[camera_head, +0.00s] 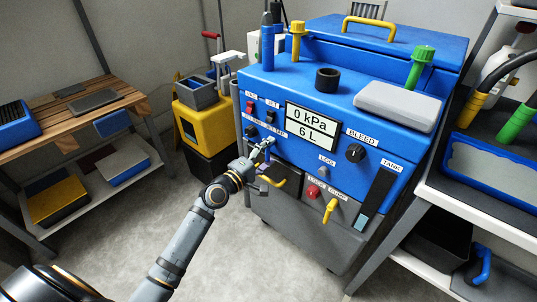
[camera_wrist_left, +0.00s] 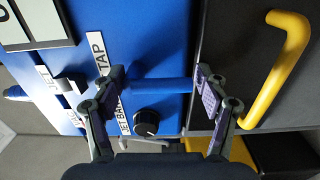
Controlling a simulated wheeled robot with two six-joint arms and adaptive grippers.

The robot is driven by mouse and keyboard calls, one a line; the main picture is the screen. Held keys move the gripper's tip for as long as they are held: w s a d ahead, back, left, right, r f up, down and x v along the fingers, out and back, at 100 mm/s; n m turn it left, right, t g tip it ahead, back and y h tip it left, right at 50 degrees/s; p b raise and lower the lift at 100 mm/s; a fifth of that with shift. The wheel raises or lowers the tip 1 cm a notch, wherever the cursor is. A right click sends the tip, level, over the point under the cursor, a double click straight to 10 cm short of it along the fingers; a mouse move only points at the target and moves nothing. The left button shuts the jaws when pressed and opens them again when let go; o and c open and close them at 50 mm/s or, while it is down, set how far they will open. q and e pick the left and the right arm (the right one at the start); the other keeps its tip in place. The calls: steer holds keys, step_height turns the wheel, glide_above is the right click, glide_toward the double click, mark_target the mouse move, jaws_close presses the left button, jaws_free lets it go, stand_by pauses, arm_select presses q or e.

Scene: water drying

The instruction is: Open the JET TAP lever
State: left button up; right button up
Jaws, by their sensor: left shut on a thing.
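The JET TAP lever is a blue bar (camera_wrist_left: 158,84) that spans between the two fingers of my left gripper (camera_wrist_left: 160,92) in the left wrist view. The gripper is shut on it, with purple pads at its two ends. A label reading TAP (camera_wrist_left: 102,52) is beside it. In the head view my left gripper (camera_head: 265,152) is at the lower left front of the blue machine (camera_head: 330,85), below the JET labels, and hides most of the lever. My right gripper is not in view.
A black knob (camera_wrist_left: 147,122) is close to the fingers in the wrist view. A yellow handle (camera_wrist_left: 280,68) is on the grey panel beside the gripper. In the head view a display (camera_head: 311,124) reads 0 kPa and 6 L.

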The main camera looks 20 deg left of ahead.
arm_select(q)
steer(key=shift+f, duration=0.25)
steer(key=o, duration=1.1)
steer(key=shift+w, duration=0.1)
steer(key=shift+c, duration=0.2)
steer(key=shift+r, duration=0.1)
steer(key=v, duration=1.2)
